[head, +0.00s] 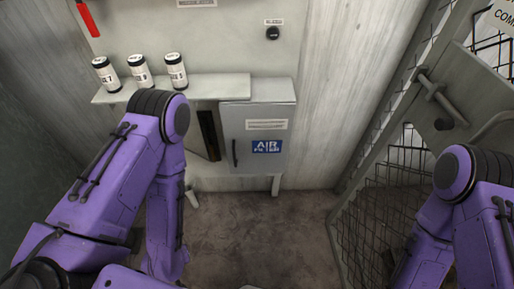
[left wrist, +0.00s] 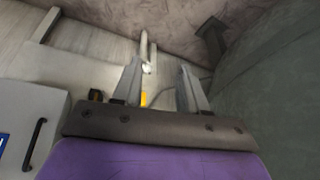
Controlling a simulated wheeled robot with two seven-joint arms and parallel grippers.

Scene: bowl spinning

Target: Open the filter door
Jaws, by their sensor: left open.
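The filter door (head: 257,135) is a grey panel on a wall box with a blue AIR FILTER label (head: 267,146). It looks closed. Its black vertical handle (head: 235,152) is at its left edge. In the left wrist view the door (left wrist: 38,108) and handle (left wrist: 35,143) show at the lower left. My left gripper (left wrist: 160,66) is open with nothing between its fingers, off to the side of the handle and apart from it. In the head view my left forearm hides it. My right arm is at the right edge; its gripper is out of frame.
Several labelled white canisters (head: 140,72) stand on a shelf (head: 215,88) left of the box. A dark opening (head: 208,132) lies beside the door. A mesh gate (head: 375,200) stands at right. The floor (head: 260,225) below the box is mostly clear.

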